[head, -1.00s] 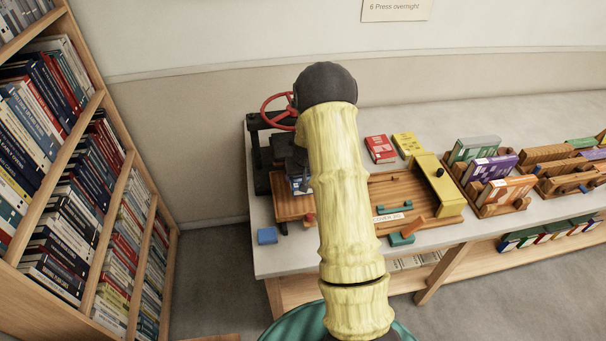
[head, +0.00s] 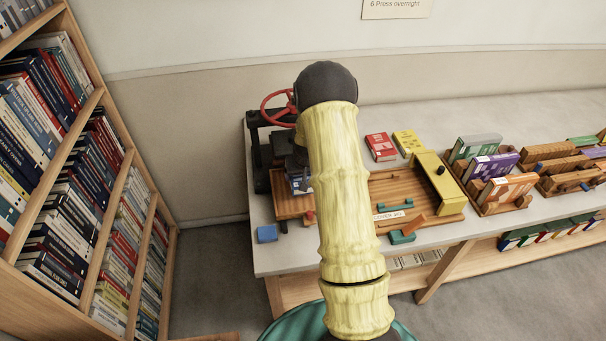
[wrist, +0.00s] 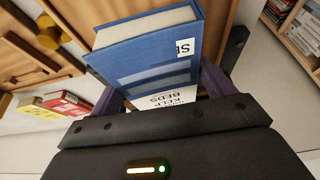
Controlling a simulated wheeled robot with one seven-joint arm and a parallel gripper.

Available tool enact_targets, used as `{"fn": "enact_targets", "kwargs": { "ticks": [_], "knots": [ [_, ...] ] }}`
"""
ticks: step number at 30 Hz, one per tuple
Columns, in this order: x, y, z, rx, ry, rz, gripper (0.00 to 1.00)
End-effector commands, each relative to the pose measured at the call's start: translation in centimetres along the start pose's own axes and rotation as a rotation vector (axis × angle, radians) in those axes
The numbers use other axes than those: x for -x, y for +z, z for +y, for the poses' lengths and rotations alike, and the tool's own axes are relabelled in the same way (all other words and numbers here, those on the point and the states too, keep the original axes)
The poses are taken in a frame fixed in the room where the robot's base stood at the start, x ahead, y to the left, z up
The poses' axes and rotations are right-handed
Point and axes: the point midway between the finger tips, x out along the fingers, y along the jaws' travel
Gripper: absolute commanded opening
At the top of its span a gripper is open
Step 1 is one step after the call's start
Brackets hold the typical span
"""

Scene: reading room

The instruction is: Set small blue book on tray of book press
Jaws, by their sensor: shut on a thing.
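The small blue book (wrist: 150,62) is between the fingers of my gripper (wrist: 163,92) in the wrist view. It has pale page edges and a white label reading "KELP BEDS". In the head view the book (head: 300,184) shows partly beside my arm, over the wooden tray (head: 290,208) of the book press (head: 260,165). The press is black with a red handwheel (head: 268,98). My gripper (head: 298,168) is mostly hidden by my arm there. Wood shows behind the book in the wrist view. I cannot tell whether the book touches the tray.
A small blue block (head: 267,233) lies at the table's front left corner. Right of my arm are a wooden board with a yellow bar (head: 436,182), a red book (head: 380,147) and a yellow book (head: 407,143). Wooden racks with books stand further right. A bookshelf (head: 110,180) is at left.

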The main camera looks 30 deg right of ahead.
Motion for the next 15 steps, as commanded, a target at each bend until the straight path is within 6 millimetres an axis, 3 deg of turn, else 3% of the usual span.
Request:
{"fn": "enact_targets", "kwargs": {
  "ticks": [15],
  "knots": [
    [-0.92,0.35,0.00,0.000,0.000,0.001,0.52]
  ]
}}
